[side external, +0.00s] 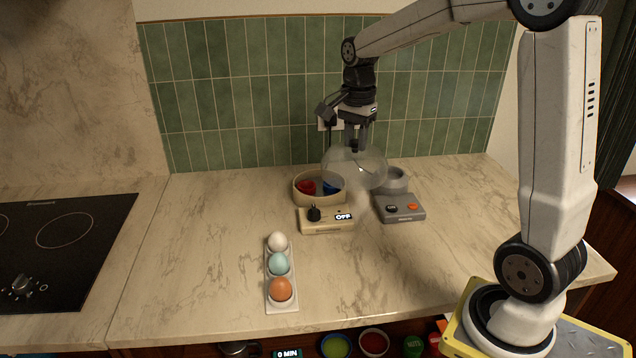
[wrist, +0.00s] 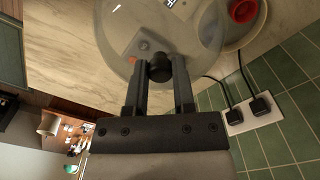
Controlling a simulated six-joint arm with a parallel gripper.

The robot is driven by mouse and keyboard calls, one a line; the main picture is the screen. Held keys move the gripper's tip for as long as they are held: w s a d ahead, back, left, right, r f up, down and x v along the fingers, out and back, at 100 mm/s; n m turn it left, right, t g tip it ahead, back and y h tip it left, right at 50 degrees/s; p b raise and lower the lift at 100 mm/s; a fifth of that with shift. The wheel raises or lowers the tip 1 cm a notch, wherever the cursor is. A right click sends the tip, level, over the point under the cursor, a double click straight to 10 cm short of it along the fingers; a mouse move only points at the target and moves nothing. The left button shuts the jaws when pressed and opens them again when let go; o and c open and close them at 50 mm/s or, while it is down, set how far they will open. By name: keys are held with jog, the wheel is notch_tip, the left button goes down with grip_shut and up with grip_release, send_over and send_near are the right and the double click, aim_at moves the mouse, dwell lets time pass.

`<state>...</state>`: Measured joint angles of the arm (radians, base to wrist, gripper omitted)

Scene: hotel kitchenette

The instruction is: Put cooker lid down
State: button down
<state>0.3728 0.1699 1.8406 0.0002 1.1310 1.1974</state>
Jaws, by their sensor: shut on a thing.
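My gripper (side external: 355,146) is shut on the dark knob (wrist: 160,67) of the clear domed cooker lid (side external: 360,172). In the side external view the lid hangs in the air, overlapping the right part of the cream egg cooker (side external: 299,192) and the space toward the grey ring. The cooker is open, with a red cup (side external: 306,187) and a blue cup (side external: 331,187) inside. In the wrist view the lid (wrist: 112,30) spreads beyond the fingertips, and the red cup (wrist: 243,11) is at upper right. The lid's exact height is hard to tell.
The cooker's control base (side external: 326,226) shows OFF. A grey device (side external: 399,208) with buttons sits at right, a grey ring-shaped holder (side external: 397,180) behind it. An egg tray (side external: 282,307) holds three eggs in front. Plugs (wrist: 260,104) and cords are at the tiled wall. The counter's right side is clear.

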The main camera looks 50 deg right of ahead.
jog(key=s+a+f, duration=0.7)
jog(key=a+f, duration=0.1)
jog(key=a, duration=0.1)
jog(key=shift+s+d+f, duration=0.1)
jog(key=shift+f, duration=2)
jog(key=shift+s+d+f, duration=0.1)
jog(key=shift+f, duration=2)
jog(key=shift+f, duration=0.1)
jog(key=shift+c, duration=2.2)
grip_release()
notch_tip(320, 180, up, 12)
